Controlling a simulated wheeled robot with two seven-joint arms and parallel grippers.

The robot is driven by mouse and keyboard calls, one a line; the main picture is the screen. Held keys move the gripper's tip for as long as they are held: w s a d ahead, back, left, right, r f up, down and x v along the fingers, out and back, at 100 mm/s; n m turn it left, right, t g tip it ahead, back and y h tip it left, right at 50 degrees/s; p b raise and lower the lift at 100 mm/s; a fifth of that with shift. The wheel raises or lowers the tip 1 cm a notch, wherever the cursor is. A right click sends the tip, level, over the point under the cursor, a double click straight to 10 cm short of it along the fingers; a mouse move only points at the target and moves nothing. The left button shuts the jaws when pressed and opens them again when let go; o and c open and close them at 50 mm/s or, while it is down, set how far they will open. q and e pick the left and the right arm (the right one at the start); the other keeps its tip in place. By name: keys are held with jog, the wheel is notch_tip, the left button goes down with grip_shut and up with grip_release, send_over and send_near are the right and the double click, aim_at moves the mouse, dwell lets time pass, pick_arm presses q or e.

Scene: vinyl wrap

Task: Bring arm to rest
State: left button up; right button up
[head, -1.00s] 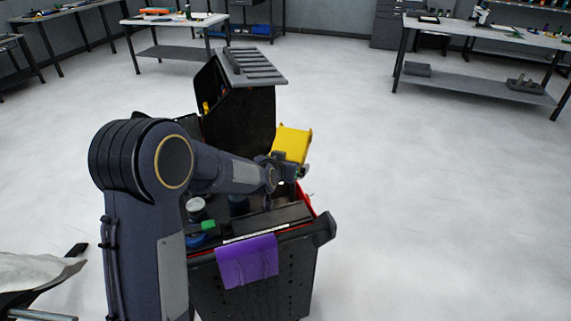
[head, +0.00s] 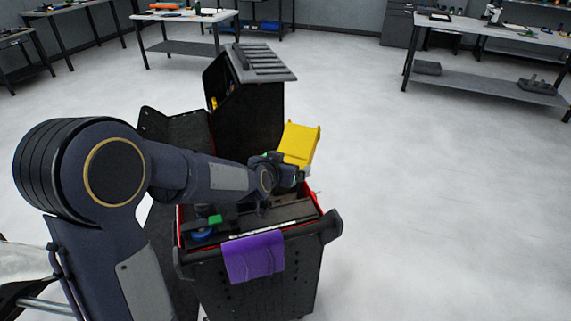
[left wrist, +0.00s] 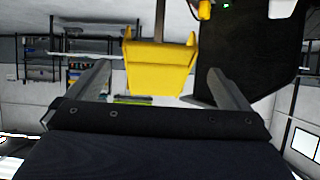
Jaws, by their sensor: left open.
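My left arm comes in from the left in the head view and reaches over a black tool cart (head: 265,283). My left gripper (head: 303,176) is at the end of this arm, above the cart's red-edged opening, just in front of a yellow bin (head: 299,146). In the left wrist view, the two fingers of my left gripper (left wrist: 160,88) stand wide apart with nothing held between them. The yellow bin (left wrist: 158,66) shows beyond and between the fingers. My right gripper is in neither view.
A purple cloth (head: 253,258) hangs over the cart's front edge. The cart's raised lid (head: 262,62) stands behind the arm. A white-topped table (head: 185,16) and a workbench (head: 490,32) are farther back. The floor right of the cart is clear.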

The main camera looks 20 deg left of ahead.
pick_arm(q)
jog(key=s+n+g+h, duration=0.2)
jog(key=s+g, duration=0.4)
jog(key=s, duration=2.8)
jog(key=shift+g+h, duration=0.4)
jog(key=shift+h, duration=0.2)
jog(key=shift+s, duration=0.1)
